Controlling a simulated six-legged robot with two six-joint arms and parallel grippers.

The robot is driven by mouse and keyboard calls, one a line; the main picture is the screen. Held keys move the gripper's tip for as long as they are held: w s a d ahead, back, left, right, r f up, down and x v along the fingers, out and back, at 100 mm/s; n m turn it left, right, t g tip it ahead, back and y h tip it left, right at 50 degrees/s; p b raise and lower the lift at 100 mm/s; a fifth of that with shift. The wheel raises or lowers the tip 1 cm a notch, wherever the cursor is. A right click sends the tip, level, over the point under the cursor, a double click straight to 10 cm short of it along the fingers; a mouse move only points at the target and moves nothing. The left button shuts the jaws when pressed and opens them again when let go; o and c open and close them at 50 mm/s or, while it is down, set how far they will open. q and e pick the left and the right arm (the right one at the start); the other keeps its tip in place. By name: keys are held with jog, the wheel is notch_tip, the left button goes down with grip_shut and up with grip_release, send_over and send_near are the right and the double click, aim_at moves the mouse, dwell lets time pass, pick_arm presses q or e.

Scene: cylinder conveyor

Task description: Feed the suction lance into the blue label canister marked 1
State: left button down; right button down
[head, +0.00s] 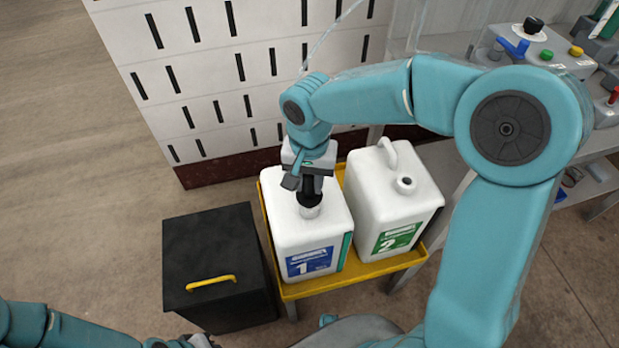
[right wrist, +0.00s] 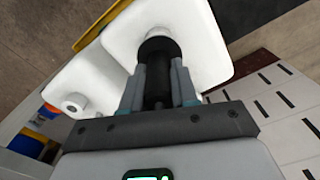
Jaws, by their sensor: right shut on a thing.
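The white canister with the blue label marked 1 (head: 332,235) stands upright on a yellow tray (head: 372,269). My right gripper (head: 310,184) is above its neck, pointing down and shut on the black head of the suction lance (head: 309,197). In the right wrist view the black lance head (right wrist: 157,52) sits between the fingers (right wrist: 158,88), over the white top of canister 1 (right wrist: 205,45). The lance head meets the canister neck; no shaft shows below it, and whether it is fully seated is hidden. My left gripper (head: 196,342) is barely in view at the bottom edge.
The white canister with the green label marked 2 (head: 408,205) stands close on the right, its mouth open. A black box with a yellow handle (head: 215,252) stands at left. A slotted white panel (head: 200,50) is behind. A bench with buttons (head: 545,55) is at upper right.

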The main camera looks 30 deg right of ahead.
jog(key=shift+f+b, duration=1)
jog(key=shift+f, duration=0.4)
jog(key=shift+f, duration=0.1)
jog(key=c, duration=0.8)
grip_release()
notch_tip(320, 180, up, 16)
jog(key=p, duration=0.3)
jog(key=shift+r, duration=0.2)
